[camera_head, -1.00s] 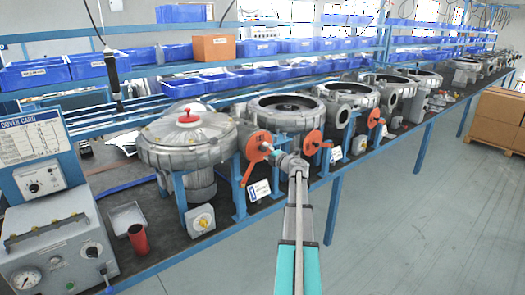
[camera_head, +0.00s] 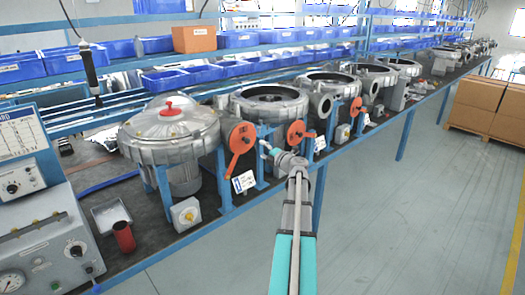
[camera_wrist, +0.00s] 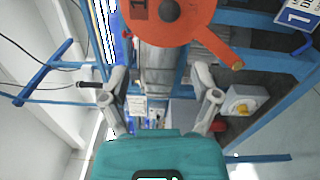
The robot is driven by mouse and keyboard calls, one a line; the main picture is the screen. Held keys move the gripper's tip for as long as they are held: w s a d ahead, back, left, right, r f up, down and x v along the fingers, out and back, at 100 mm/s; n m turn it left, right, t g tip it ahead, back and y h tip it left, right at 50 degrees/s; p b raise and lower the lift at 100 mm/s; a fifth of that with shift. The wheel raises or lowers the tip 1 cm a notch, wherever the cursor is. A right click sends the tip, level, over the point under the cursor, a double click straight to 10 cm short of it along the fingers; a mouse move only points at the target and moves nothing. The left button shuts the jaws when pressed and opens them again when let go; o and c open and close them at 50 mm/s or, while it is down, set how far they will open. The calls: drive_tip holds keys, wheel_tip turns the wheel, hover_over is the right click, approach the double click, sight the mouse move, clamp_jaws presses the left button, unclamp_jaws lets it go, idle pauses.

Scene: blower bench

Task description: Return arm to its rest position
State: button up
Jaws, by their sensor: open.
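My arm reaches forward from the bottom of the head view, and my gripper (camera_head: 268,150) is at its far end, in front of the bench edge. In the wrist view my gripper (camera_wrist: 164,84) has its two fingers spread apart with nothing between them. An orange hand wheel (camera_wrist: 172,20) with a lever shows beyond the fingers at the top of the wrist view. In the head view the nearer orange wheel (camera_head: 241,138) is just left of the gripper, and a second orange wheel (camera_head: 296,134) is to its right.
Blowers line the long bench; the nearest has a closed silver cover (camera_head: 169,130) with a red knob. A control box (camera_head: 45,235) and red cup (camera_head: 124,237) stand at left. Cardboard boxes (camera_head: 487,108) sit at right. The floor (camera_head: 385,220) right of my arm is clear.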

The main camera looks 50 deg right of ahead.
drive_tip(key=shift+w+a, duration=0.1)
idle(0.3)
drive_tip(key=w+a+f+n+g+y, duration=0.25)
drive_tip(key=a+n, duration=0.35)
drive_tip(key=a, duration=0.3)
drive_tip(key=w+a+f+n+g+y, duration=0.1)
drive_tip(key=w+a+f+n+y, duration=0.2)
drive_tip(key=a+n, duration=0.5)
drive_tip(key=w+a+f+n+g+y, duration=0.2)
drive_tip(key=w+a+n, duration=0.25)
drive_tip(key=a, duration=0.55)
drive_tip(key=s+a+f+n+g, duration=0.1)
drive_tip(key=a+f+n+g, duration=0.2)
drive_tip(key=a+n, duration=0.45)
drive_tip(key=s+a+f+n+g, duration=0.1)
drive_tip(key=a+f+n+g, duration=0.15)
drive_tip(key=a+n, duration=0.5)
drive_tip(key=s+a+f+n+g+h, duration=0.2)
drive_tip(key=s+a+n, duration=0.4)
drive_tip(key=a+n, duration=0.3)
drive_tip(key=s+a+f+n+g+h, duration=0.2)
drive_tip(key=s+a+n, duration=0.4)
drive_tip(key=a+n, duration=0.4)
drive_tip(key=shift+s+a+f+n+g+h, duration=0.2)
drive_tip(key=shift+a+f+n+g+h, duration=0.15)
drive_tip(key=shift+f+n+g, duration=0.8)
drive_tip(key=shift+r+g, duration=0.25)
drive_tip(key=shift+r, duration=0.05)
